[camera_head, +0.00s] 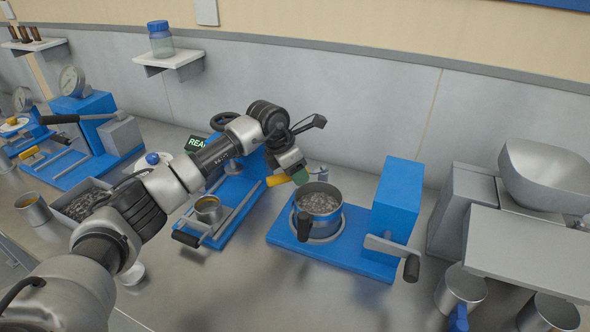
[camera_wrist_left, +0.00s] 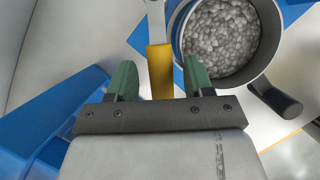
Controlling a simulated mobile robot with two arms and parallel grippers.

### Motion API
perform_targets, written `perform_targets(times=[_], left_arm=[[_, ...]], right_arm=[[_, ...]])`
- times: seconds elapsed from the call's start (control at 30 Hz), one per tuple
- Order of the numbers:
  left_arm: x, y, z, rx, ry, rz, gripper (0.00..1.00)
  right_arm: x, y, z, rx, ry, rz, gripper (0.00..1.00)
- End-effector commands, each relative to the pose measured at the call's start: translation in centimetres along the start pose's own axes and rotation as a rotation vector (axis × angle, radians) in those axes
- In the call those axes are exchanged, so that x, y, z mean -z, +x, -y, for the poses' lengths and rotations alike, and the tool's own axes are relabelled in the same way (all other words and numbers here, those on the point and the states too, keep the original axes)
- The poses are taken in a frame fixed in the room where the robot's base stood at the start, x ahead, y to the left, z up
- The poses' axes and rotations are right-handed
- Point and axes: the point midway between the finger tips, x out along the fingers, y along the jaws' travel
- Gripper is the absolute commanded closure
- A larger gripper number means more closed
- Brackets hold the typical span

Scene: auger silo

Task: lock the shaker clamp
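My left gripper (camera_head: 297,176) is in the middle of the head view, between two blue machines. In the left wrist view its green fingertips (camera_wrist_left: 161,80) are apart, with a yellow handle (camera_wrist_left: 160,70) on a pale bar between them. Gaps show on both sides of the handle; I cannot tell its depth relative to the fingers. The yellow handle also shows beside the gripper in the head view (camera_head: 276,180). It seems to be the clamp lever; its mount is hidden by my arm. My right gripper is not in view.
A steel pot of pebbles (camera_head: 319,201) with a dark handle sits on a blue base (camera_head: 350,252), close right of the gripper. A crank (camera_head: 392,248) sticks out there. A green-lettered display (camera_head: 196,143) is behind my arm.

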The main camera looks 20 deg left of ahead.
Motion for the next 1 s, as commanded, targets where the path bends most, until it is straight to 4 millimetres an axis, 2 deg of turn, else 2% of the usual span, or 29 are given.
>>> perform_targets(times=[0.2,0.33,0.7,0.83,1.0], left_arm=[[0.0,0.0,0.0,0.001,0.001,-0.001,0.48],[0.0,-0.8,0.0,-0.001,0.002,0.002,0.48],[0.1,-7.9,-0.1,-0.003,0.000,0.002,0.48],[0.0,-9.7,0.0,-0.001,0.001,0.001,0.48],[0.0,-10.7,0.0,0.000,0.000,0.000,0.48]], right_arm=[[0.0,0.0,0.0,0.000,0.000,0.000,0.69],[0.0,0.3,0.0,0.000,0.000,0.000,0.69],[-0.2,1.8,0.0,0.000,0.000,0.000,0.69],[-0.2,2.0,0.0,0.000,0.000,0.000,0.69],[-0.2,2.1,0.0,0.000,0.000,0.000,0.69]])
